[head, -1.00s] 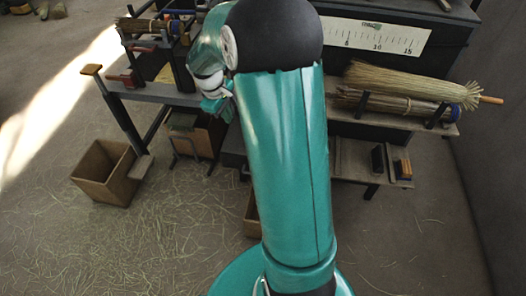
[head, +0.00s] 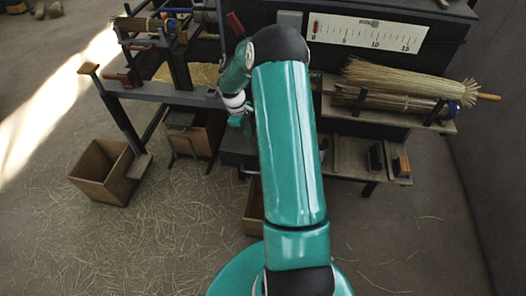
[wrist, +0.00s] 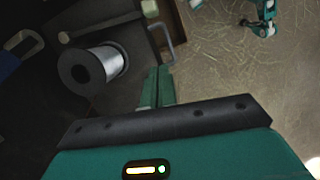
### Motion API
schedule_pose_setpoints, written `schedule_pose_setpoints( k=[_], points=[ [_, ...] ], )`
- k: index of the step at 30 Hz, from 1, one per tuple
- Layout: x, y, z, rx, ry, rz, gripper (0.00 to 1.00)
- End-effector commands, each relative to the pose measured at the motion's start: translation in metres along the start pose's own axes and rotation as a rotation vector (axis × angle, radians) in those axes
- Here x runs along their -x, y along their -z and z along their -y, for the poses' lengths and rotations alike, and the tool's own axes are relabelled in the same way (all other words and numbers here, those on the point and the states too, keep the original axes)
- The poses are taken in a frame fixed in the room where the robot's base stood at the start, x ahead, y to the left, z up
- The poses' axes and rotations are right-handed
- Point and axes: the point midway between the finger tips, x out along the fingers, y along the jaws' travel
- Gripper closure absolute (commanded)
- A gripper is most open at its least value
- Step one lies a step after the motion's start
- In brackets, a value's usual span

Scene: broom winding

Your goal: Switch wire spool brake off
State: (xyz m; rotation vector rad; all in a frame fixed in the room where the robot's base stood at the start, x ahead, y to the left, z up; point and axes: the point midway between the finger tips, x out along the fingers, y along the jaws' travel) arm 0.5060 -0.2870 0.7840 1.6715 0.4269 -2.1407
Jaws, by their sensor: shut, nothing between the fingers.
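The wire spool (wrist: 105,62), with bright silvery wire between dark flanges, shows at the left of the wrist view. My gripper (wrist: 159,75) is shut and empty, its teal fingers together to the right of the spool and apart from it in the picture. In the head view my gripper (head: 240,122) hangs at the right end of the bench, partly hidden by my arm. I cannot make out for sure which part is the spool brake. A grey loop handle (wrist: 163,42) is just beyond my fingertips, and a small pale knob (wrist: 149,8) is above it.
A wooden bin (head: 100,172) stands on the straw-littered floor. Broom bundles (head: 400,82) lie on the right rack, below a scale (head: 365,33). Floor at front left is open.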

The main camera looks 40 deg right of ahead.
Motion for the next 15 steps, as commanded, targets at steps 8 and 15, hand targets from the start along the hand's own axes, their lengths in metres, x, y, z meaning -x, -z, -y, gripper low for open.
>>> schedule_pose_setpoints(
  k=[8, 15],
  points=[
    [-0.024, 0.0, 0.001, 0.0, 0.003, 0.001, 1.0],
    [-0.071, 0.0, 0.001, 0.0, 0.004, 0.002, 1.0]
  ],
)
